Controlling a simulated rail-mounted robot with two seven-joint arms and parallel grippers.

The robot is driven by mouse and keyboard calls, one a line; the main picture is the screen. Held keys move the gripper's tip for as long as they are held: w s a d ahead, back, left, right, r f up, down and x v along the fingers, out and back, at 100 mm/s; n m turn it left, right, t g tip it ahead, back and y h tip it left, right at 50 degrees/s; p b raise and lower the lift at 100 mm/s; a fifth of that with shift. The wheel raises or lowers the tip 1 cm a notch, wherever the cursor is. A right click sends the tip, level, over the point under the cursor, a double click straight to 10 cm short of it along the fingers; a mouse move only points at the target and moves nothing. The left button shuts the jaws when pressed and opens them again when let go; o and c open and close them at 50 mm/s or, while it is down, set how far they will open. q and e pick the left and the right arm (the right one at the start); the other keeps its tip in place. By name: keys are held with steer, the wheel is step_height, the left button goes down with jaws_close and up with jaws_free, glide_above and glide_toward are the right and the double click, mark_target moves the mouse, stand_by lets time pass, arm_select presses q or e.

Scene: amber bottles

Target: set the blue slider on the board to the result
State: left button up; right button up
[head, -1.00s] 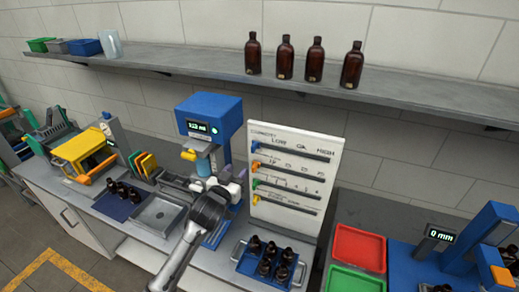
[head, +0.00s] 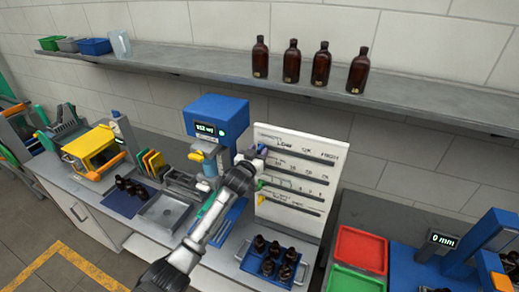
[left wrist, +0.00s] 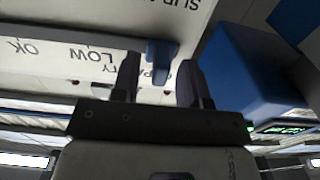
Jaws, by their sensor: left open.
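The white board (head: 289,222) stands upright on the bench, with several slotted rows and coloured sliders. Its top row has LOW, OK and HIGH marks. The blue slider (left wrist: 162,60) is at the left end of that row as the head view shows it, short of the LOW mark. My left gripper (head: 254,157) is at the board's upper left. In the left wrist view its open fingers (left wrist: 158,82) stand either side of the blue slider; contact cannot be told. The blue measuring machine (head: 216,114) has a lit display in ml, too small to read surely. My right gripper is out of view.
A tray of amber bottles (head: 246,266) stands below the board. The blue machine is close to the left of my gripper. Red (head: 361,249) and green (head: 352,281) trays lie to the right. Several amber bottles (head: 321,68) stand on the shelf above.

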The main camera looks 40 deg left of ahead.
arm_select(q)
steer(key=shift+w+a, duration=0.15)
steer(key=shift+w, duration=0.45)
jaws_close()
